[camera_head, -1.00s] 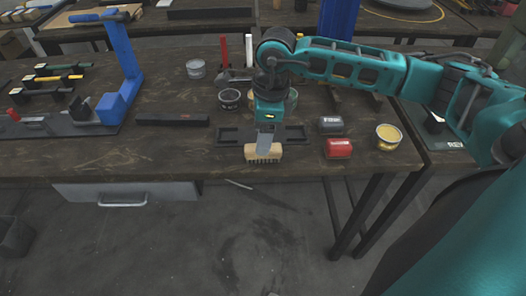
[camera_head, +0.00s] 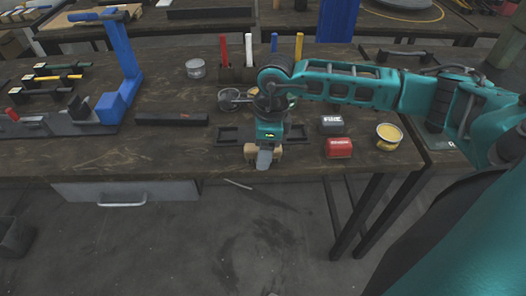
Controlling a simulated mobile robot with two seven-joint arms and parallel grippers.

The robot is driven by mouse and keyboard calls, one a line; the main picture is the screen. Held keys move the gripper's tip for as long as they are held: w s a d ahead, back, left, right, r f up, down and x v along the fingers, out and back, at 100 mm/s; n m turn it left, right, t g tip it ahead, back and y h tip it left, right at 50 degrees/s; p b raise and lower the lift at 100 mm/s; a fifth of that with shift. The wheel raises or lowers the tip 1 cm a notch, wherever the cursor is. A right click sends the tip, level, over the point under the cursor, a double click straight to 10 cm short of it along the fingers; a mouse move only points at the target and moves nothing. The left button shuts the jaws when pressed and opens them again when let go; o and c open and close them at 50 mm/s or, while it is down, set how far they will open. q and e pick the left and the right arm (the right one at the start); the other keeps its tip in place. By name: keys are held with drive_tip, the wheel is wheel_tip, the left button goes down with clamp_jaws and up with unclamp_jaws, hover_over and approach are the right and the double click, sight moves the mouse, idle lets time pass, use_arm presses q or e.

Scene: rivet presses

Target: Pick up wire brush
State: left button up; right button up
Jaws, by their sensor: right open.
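The wire brush (camera_head: 249,151) has a tan block and lies at the front edge of the table, in front of the dark tray. My right gripper (camera_head: 264,160) is over the middle of the brush and hides that part. Only the brush's two ends show, left and right of the fingers. The gripper is open, and whether its fingers touch the brush cannot be told. The bristles seem hidden now. My left gripper is not in view.
A dark tray (camera_head: 228,135) lies behind the brush. A black bar (camera_head: 180,119) lies left. The front edge is close.

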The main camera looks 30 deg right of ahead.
drive_tip(key=shift+f, duration=0.1)
idle(0.3)
drive_tip(key=c, duration=1.1)
drive_tip(key=shift+o, duration=0.2)
drive_tip(key=shift+r+p, duration=0.35)
drive_tip(key=shift+r, duration=0.25)
wheel_tip(320, 180, up, 19)
drive_tip(key=p, duration=0.1)
drive_tip(key=shift+r, duration=0.2)
